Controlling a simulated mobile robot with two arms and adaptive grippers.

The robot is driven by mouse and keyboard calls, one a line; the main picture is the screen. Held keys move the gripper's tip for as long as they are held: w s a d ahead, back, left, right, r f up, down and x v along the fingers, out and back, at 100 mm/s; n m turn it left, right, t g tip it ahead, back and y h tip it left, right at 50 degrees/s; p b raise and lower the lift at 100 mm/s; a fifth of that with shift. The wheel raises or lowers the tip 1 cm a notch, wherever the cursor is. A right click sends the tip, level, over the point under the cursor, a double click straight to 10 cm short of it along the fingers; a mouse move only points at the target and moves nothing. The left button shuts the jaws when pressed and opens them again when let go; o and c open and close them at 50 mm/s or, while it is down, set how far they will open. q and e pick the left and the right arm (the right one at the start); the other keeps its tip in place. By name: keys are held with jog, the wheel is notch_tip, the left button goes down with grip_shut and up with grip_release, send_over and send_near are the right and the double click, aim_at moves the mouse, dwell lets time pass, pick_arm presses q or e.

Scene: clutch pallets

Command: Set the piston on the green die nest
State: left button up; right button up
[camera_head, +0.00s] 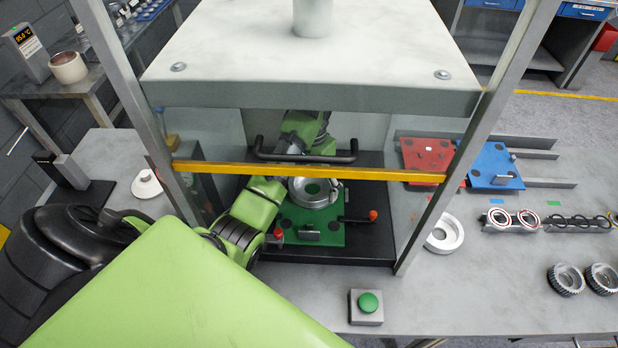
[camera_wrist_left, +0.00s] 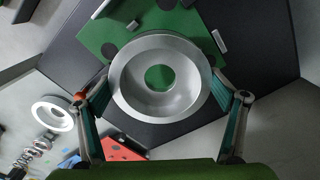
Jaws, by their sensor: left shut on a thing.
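The piston, a silver ring-shaped part with a wide central hole (camera_head: 301,197), is between the fingers of my left gripper (camera_head: 314,189). In the left wrist view the piston (camera_wrist_left: 126,96) has a finger of the gripper (camera_wrist_left: 160,80) against each side, and green shows through its hole. The green die nest (camera_head: 331,236) is a green plate on the black press base, directly below the piston. It also shows in the left wrist view (camera_wrist_left: 103,36). I cannot tell whether the piston touches the nest or is just above it. My right gripper is not in view.
The press's yellow bar (camera_head: 400,176) and clear panels surround my left arm. A red-knobbed lever (camera_head: 372,215) is right of the nest. A green button box (camera_head: 367,306) stands in front. Red (camera_head: 428,154) and blue (camera_head: 490,163) plates and a white ring (camera_head: 446,236) lie right.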

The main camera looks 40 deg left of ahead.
pick_arm(q)
jog(key=shift+d+f, duration=0.1)
jog(key=shift+f, duration=2.75)
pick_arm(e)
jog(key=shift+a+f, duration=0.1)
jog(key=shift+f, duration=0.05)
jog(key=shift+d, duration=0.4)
pick_arm(q)
jog(key=shift+s, duration=0.2)
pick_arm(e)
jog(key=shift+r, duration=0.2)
pick_arm(q)
jog(key=shift+f, duration=0.1)
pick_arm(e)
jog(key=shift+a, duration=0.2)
